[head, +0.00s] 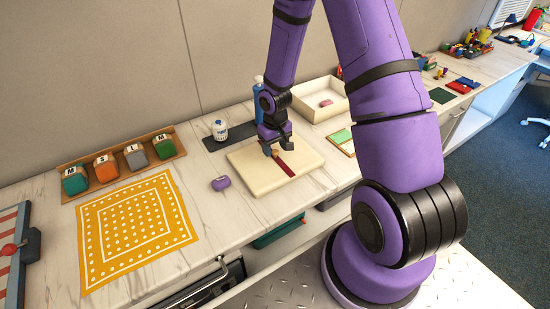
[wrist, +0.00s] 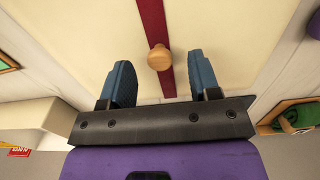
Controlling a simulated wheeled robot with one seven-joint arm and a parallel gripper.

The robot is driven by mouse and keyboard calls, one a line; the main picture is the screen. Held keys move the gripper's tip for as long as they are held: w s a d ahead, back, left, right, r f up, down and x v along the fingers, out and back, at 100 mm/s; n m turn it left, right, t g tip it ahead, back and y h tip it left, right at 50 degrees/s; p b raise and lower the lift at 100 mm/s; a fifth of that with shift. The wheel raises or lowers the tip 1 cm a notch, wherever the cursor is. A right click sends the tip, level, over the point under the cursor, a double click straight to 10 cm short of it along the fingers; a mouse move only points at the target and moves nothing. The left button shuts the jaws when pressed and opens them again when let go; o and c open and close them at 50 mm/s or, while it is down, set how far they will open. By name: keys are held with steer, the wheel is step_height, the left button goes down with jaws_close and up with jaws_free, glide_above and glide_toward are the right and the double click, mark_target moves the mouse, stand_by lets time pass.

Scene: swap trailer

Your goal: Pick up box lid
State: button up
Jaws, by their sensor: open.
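The box lid (head: 250,172) is a cream slab with a dark red stripe and a small round wooden knob. It lies flat on the counter in the head view and fills much of the wrist view (wrist: 230,30). The knob (wrist: 159,58) shows at the middle of the stripe. My gripper (head: 276,150) is over the lid, pointing down, its two blue fingers apart. In the wrist view my gripper (wrist: 160,78) has one finger on each side of the knob, with a gap on both sides. I cannot tell the fingertips' exact height above the lid.
An open cream box (head: 303,107) with a small item inside stands behind the lid. A purple object (head: 221,183) lies left of the lid. A white bottle (head: 219,130) stands on a dark mat. An orange cloth (head: 135,228) and a rack of coloured blocks (head: 121,158) are farther left.

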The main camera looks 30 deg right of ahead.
mark_target(275, 156)
steer(key=shift+f, duration=1.3)
steer(key=c, duration=1)
steer(key=shift+r, duration=0.1)
steer(key=shift+c, duration=0.2)
